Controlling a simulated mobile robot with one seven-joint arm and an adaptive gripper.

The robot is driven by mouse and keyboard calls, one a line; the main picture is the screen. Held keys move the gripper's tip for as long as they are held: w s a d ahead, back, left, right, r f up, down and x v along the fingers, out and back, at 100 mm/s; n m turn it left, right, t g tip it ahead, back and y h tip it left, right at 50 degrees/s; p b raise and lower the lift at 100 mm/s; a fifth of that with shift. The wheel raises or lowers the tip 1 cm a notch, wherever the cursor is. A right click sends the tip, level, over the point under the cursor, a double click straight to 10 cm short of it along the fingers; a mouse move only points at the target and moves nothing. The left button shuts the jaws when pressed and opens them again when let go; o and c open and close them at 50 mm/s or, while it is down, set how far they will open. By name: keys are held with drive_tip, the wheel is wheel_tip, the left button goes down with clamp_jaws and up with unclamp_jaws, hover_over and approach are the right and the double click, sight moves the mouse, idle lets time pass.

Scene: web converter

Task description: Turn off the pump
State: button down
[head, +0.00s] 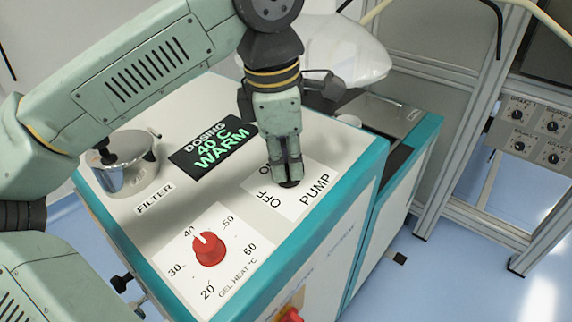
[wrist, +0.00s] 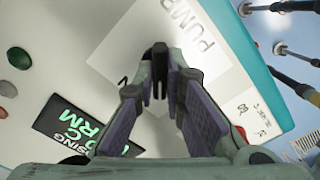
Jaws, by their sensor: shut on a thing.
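The pump switch (head: 289,184) shows as a small dark part on the white panel labelled PUMP, with ON and OFF marks beside it. My gripper (head: 288,170) points down over it, its fingertips close together at the switch. In the wrist view my gripper (wrist: 160,75) is shut around a dark upright piece, which looks like the pump switch (wrist: 159,60). The fingers hide most of it, so I cannot tell which mark it points to. The PUMP label (wrist: 190,20) shows beyond the fingertips.
A red gel heat knob (head: 208,248) points near 40 at the front of the machine top. A display (head: 213,145) reads DOSING 40 C WARM. A metal filter pot (head: 128,165) stands at the left. A brake panel (head: 535,130) is at the right.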

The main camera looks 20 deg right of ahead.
sight(278, 190)
drive_tip(key=n+b, duration=0.1)
drive_tip(key=n, duration=0.3)
drive_tip(key=shift+n, duration=0.3)
drive_tip(key=shift+n+b, duration=0.35)
drive_tip(key=shift+n, duration=1.65)
drive_tip(key=c, duration=1.7)
unclamp_jaws()
drive_tip(key=shift+o, duration=0.2)
wheel_tip(278, 190, up, 12)
drive_tip(key=s+a, duration=0.1)
drive_tip(key=shift+a, duration=0.3)
drive_tip(key=shift+f, duration=0.1)
